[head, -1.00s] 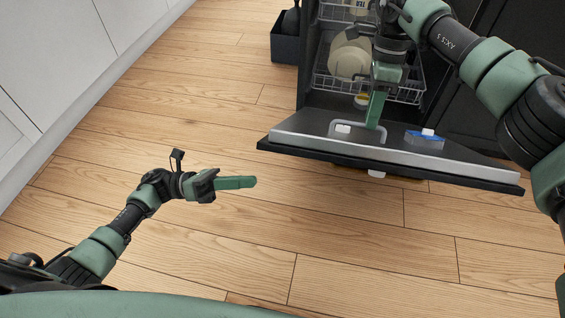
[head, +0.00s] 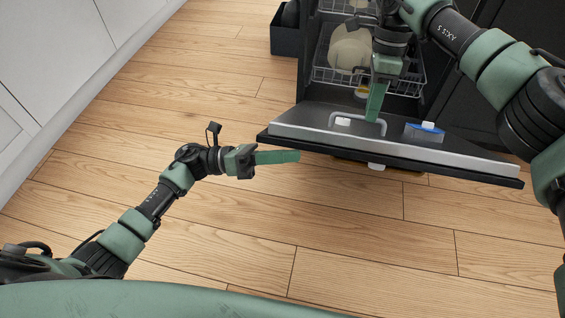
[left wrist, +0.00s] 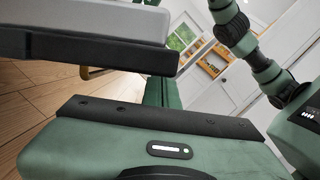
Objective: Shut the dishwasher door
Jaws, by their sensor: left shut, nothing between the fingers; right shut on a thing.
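The dishwasher door (head: 470,163) hangs open and low, its inner face up, with a pale strip along its front edge. A grey loop (head: 334,120) stands on the inner face. My right gripper (head: 375,119) reaches down from above and is shut at this loop; its fingertips partly hide the contact. My left gripper (head: 297,156) is shut and empty, at the left part of the door's front edge. Whether it touches the door I cannot tell. In the left wrist view the door's edge (left wrist: 100,50) crosses the upper left, close to the left fingers (left wrist: 160,92).
The dishwasher's lower rack (head: 322,76) holds pale plates (head: 350,50). A dark bin (head: 284,40) stands left of the machine. White cabinets (head: 60,60) line the left. The wooden floor (head: 200,90) between them is clear.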

